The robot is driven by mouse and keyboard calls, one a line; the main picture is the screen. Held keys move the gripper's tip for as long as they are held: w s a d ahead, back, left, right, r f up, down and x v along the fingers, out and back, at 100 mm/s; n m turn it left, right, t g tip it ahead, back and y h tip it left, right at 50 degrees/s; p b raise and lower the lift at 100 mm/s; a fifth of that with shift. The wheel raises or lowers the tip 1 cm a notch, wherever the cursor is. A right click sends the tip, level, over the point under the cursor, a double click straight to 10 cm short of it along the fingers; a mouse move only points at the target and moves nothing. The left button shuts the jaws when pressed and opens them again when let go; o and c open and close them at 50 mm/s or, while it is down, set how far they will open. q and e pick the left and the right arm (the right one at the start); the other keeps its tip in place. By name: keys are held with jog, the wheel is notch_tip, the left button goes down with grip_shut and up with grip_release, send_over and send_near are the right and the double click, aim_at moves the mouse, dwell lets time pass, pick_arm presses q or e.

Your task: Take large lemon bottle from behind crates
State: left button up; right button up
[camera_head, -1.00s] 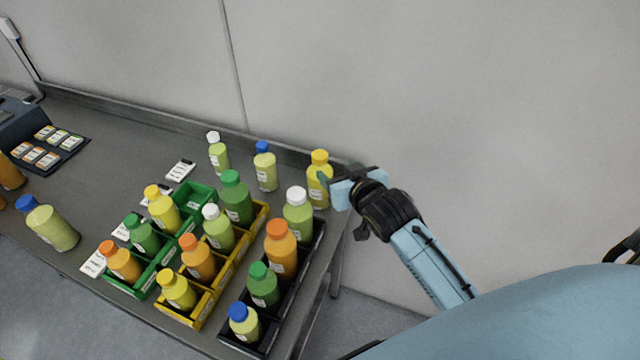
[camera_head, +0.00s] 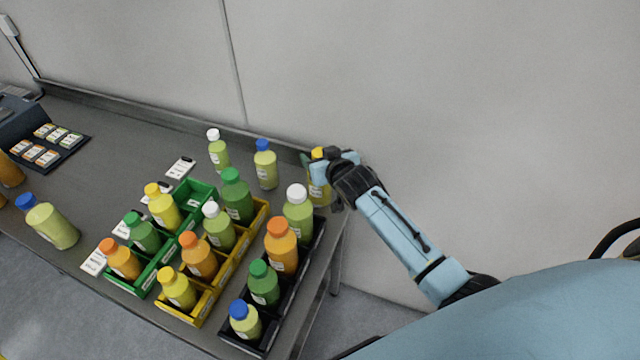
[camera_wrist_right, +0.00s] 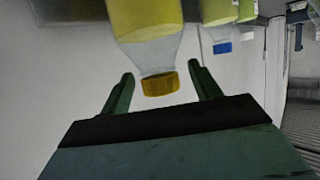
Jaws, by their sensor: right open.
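The large lemon bottle, yellow with a yellow cap, stands behind the crates at the table's back right corner in the head view (camera_head: 319,192), partly hidden by my right gripper. In the right wrist view the bottle (camera_wrist_right: 148,50) appears upside down, with its cap between the two open fingers. My right gripper (camera_head: 314,164) is at the bottle's cap and neck height; it also shows in the wrist view (camera_wrist_right: 158,85), with a gap on both sides of the cap. My left gripper is not in view.
A blue-capped bottle (camera_head: 265,165) and a white-capped bottle (camera_head: 218,151) stand to the left, behind the crates. Green (camera_head: 198,190), yellow (camera_head: 262,212) and black (camera_head: 314,240) crates hold several bottles in front. The wall is close behind.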

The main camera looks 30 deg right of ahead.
jog(key=shift+w+f, duration=0.15)
jog(key=shift+w, duration=0.15)
grip_shut()
dwell(0.3)
jog(key=shift+r, duration=0.2)
